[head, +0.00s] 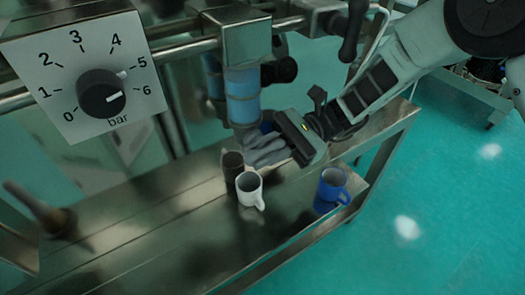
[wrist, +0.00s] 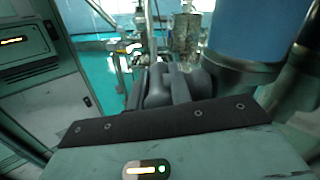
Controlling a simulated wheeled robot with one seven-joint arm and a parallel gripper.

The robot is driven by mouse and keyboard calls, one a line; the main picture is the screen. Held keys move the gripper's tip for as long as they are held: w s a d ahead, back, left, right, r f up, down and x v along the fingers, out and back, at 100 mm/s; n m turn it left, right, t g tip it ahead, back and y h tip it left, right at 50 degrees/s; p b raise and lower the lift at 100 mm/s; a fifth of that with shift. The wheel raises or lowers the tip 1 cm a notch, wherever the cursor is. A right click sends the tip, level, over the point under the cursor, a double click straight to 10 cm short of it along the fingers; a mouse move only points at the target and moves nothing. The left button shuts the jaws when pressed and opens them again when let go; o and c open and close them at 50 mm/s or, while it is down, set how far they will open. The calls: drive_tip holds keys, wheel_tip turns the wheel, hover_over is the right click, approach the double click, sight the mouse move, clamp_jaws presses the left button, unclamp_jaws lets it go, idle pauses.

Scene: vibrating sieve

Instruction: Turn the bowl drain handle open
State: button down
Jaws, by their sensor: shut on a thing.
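The blue filter bowl (head: 243,97) hangs under the metal piping in the head view, with a grey collar at its lower end. It shows close up at the upper right of the wrist view (wrist: 245,30). My gripper (head: 265,150) is just below and to the right of the bowl's lower end. Its grey fingers (wrist: 172,86) are shut at the drain area.
A white mug (head: 250,188), a dark brown mug (head: 232,166) and a blue mug (head: 333,187) stand on the metal bench (head: 165,235) below my gripper. A pressure dial in bar (head: 101,94) is at upper left. Pipes run above.

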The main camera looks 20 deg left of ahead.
drive_tip(key=shift+f+y, duration=0.15)
drive_tip(key=shift+y, duration=0.15)
drive_tip(key=g+y+b, duration=0.1)
drive_tip(key=b, duration=0.2)
drive_tip(key=shift+w+f, duration=0.1)
drive_tip(key=shift+g+y+b, duration=0.7)
drive_tip(key=shift+g+b, duration=0.1)
drive_tip(key=shift+g, duration=0.1)
drive_tip(key=shift+d+r+g+y+b, duration=0.1)
drive_tip(key=shift+r+g+y+b, duration=0.1)
drive_tip(key=shift+g+y+b, duration=0.6)
drive_tip(key=shift+r+g+y+b, duration=0.15)
drive_tip(key=shift+g+y+b, duration=0.35)
drive_tip(key=shift+g+b, duration=0.55)
drive_tip(key=shift+r+y, duration=0.1)
drive_tip(key=shift+y, duration=0.2)
drive_tip(key=c, duration=1.3)
unclamp_jaws()
